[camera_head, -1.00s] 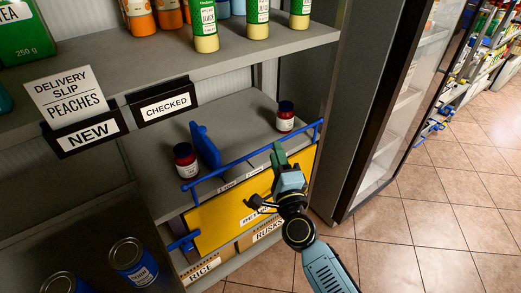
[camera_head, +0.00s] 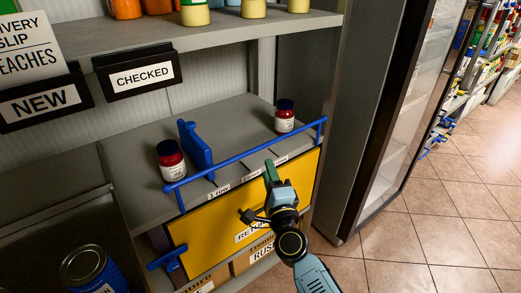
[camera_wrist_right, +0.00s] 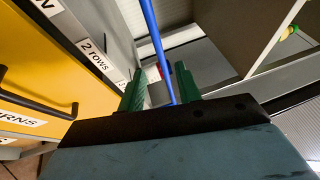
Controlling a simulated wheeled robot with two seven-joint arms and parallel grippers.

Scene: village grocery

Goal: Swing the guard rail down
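The guard rail (camera_head: 235,158) is a thin blue bar raised above the front edge of the middle shelf, running from front left to back right. In the right wrist view the rail (camera_wrist_right: 154,40) passes between the two green fingers of my right gripper (camera_wrist_right: 160,88), with gaps beside it. My right gripper (camera_head: 270,170) is open, just in front of and below the rail's middle in the head view. Whether a finger touches the rail is unclear. My left gripper is not in view.
A yellow drawer front (camera_head: 210,235) with a black handle lies below. A blue bracket (camera_head: 167,258) sticks out at lower left. Tiled floor (camera_head: 450,225) is clear at right.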

